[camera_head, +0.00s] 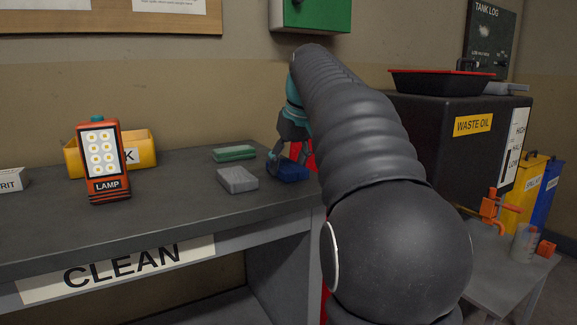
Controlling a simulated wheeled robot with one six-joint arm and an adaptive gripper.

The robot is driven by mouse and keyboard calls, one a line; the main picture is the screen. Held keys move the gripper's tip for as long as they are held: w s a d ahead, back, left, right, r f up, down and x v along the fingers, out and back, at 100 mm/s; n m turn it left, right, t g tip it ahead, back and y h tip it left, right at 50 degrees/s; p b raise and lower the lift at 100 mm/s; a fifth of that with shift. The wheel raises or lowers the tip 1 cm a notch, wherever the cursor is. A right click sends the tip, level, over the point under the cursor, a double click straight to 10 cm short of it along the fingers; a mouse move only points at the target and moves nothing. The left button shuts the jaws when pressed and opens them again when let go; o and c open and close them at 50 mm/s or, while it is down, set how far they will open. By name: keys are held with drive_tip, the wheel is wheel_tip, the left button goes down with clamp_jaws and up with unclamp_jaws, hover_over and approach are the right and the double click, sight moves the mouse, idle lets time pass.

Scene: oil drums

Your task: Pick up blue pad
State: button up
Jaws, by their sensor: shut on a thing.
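The blue pad (291,173) lies at the right end of the grey bench (150,206), close to its edge. My gripper (287,160) points down at the pad and is shut on it. The pad looks to be at bench height; I cannot tell if it is lifted. My arm hides part of the gripper and the area just right of it.
A grey pad (238,180) and a green pad (234,153) lie left of the blue one. An orange lamp (104,165) stands before a yellow box (143,146). A black waste oil tank (450,135) with a red-rimmed tray (440,83) stands right.

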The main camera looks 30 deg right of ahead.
sight(283, 162)
wheel_tip(283, 162, up, 5)
drive_tip(key=shift+f+p, duration=0.15)
drive_tip(key=shift+p, duration=0.7)
drive_tip(key=s+d+r, duration=0.5)
drive_tip(key=s+r, duration=0.1)
drive_tip(key=s, duration=0.4)
drive_tip(key=shift+s+d+p, duration=0.15)
drive_tip(key=shift+d+p, duration=0.2)
drive_tip(key=shift+p, duration=0.05)
drive_tip(key=shift+r, duration=0.1)
